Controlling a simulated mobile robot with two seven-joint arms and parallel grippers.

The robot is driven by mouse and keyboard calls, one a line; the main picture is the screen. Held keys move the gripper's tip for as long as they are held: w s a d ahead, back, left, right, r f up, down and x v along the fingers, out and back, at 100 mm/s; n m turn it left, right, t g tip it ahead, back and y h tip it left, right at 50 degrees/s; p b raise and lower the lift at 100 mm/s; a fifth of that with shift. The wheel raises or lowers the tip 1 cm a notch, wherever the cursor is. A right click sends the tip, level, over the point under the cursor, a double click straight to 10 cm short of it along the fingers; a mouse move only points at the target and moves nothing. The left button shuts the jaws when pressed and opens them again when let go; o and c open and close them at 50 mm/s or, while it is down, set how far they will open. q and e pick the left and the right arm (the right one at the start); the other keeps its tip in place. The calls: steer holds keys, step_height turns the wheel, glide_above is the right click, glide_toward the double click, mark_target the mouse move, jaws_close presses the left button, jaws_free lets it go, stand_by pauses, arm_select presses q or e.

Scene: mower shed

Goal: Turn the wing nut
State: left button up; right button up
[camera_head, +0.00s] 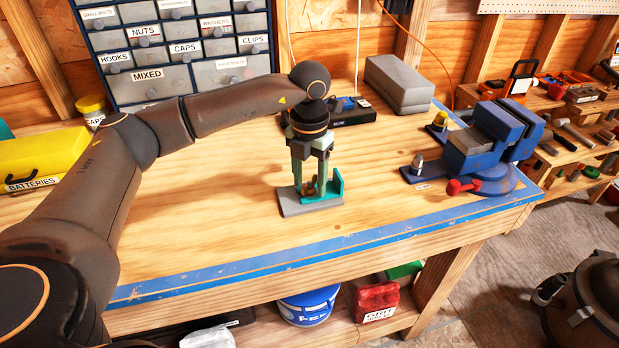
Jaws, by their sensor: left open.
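The wing nut (310,191) is a small brass-coloured piece low on a fixture, partly hidden by my gripper fingers. The fixture has a grey base plate (296,208) and a green upright bracket (336,184), and stands on the wooden workbench near its front edge. My left gripper (310,184) points straight down over the fixture. Its two fingers are open and reach down around or just beside the wing nut; I cannot tell if they touch it. My right gripper is not in view.
A blue vise (490,140) stands at the bench's right end. A grey box (399,84) and a black tray (345,112) lie behind the gripper. A drawer cabinet (180,50) stands at the back left, a yellow battery case (40,160) at far left. The bench front is clear.

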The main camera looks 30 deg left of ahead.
arm_select(q)
steer(key=shift+c, duration=0.2)
jaws_close()
stand_by(0.6)
